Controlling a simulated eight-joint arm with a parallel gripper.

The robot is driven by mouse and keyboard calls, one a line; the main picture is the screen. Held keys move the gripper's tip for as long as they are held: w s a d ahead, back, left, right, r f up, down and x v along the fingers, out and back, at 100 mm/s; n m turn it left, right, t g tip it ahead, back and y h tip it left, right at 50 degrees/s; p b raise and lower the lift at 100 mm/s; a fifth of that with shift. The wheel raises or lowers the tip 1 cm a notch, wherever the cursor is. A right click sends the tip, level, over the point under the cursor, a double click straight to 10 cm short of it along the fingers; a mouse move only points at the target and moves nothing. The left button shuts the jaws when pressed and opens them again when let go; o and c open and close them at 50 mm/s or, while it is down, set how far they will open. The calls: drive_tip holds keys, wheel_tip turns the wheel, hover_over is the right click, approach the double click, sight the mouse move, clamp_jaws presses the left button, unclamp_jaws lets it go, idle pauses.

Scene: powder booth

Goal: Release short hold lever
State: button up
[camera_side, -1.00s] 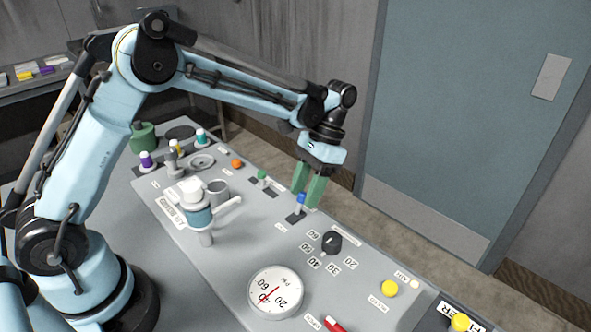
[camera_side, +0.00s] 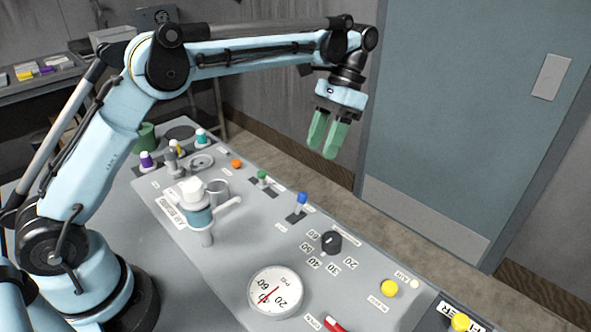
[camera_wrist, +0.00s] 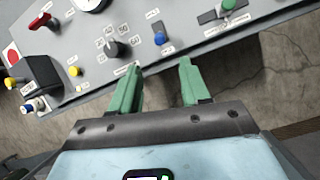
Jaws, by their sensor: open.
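A blue-capped lever (camera_side: 301,199) stands in a dark slot on the grey panel; it also shows in the wrist view (camera_wrist: 158,39). A green-capped lever (camera_side: 262,176) sits in another slot farther back, at the top of the wrist view (camera_wrist: 228,5). The labels are too small to read, so I cannot tell which one is the short hold lever. My gripper (camera_side: 323,148) is open and empty, above the panel's far edge, clear of both levers. In the wrist view its green fingers (camera_wrist: 160,66) are apart, with the blue lever beyond the gap.
A black dial (camera_side: 331,242) and a round gauge (camera_side: 275,292) lie nearer the camera. A yellow button (camera_side: 389,288) and a red switch (camera_side: 334,325) are close to them. A white-topped valve with a handle (camera_side: 196,203) stands left. An orange button (camera_side: 236,163) is farther back.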

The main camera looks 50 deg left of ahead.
drive_tip(key=shift+w+r, duration=0.3)
drive_tip(key=shift+r, duration=0.35)
drive_tip(key=shift+r, duration=0.1)
drive_tip(key=s+a+r+n+t, duration=0.2)
drive_tip(key=s+a+r+t, duration=0.15)
drive_tip(key=s+t, duration=0.4)
drive_tip(key=s+a+f+n+t, duration=0.1)
drive_tip(key=s+f+t, duration=0.3)
drive_tip(key=s, duration=0.5)
wheel_tip(320, 180, down, 2)
drive_tip(key=shift+a+f+t, duration=0.1)
drive_tip(key=shift+a+t, duration=0.25)
drive_tip(key=shift+a, duration=0.2)
